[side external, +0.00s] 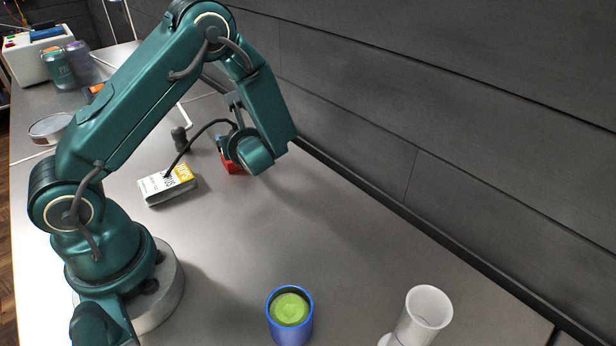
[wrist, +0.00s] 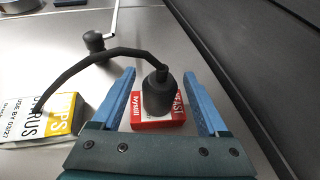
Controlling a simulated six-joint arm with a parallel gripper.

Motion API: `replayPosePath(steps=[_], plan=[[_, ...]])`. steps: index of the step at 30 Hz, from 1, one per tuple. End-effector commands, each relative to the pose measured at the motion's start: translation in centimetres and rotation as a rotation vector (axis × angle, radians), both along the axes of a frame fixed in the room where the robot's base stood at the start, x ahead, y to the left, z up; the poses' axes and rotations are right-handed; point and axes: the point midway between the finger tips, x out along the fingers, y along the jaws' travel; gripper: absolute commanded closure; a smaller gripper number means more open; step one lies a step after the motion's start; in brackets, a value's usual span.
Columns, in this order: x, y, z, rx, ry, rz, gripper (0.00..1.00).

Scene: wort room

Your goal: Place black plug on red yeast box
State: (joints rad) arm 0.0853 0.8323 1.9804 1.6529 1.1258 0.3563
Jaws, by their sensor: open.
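In the wrist view the black plug (wrist: 158,96), with a curved black tube from its top, stands upright over the red yeast box (wrist: 143,124) and appears to rest on it. The box lies on the bench, and its red side also shows in the side view (side external: 232,168). My gripper (wrist: 166,85) is open, its blue fingers on either side of the plug and box with visible gaps. In the side view my wrist hides the plug and much of the box.
A yellow and white hops packet (side external: 168,184) lies left of the box, the tube's free end over it. A dark grey fitting (side external: 180,138) stands behind. A blue cup (side external: 290,316) and white cylinder (side external: 424,316) stand in front. The dark wall bounds the right; mid-bench is clear.

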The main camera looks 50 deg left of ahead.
Motion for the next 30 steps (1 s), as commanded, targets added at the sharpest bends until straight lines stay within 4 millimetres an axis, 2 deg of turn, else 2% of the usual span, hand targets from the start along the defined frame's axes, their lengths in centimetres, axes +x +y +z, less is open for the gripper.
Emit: replayPosePath(steps=[3, 9, 15, 19, 23, 25, 30], plan=[[-0.6, -2.5, 1.1, 0.001, -0.004, -0.008, 0.23], [-1.8, -5.8, 2.6, 0.001, -0.003, -0.006, 0.23], [-2.4, -7.8, 3.4, 0.001, -0.003, -0.002, 0.23], [-3.0, -8.1, 3.8, -0.022, -0.021, 0.027, 0.23], [-5.0, -8.0, 4.7, -0.135, -0.111, 0.160, 0.23], [-6.7, -8.2, 5.2, -0.233, -0.190, 0.273, 0.23], [-10.5, -10.0, 6.1, -0.513, -0.414, 0.570, 0.23]])
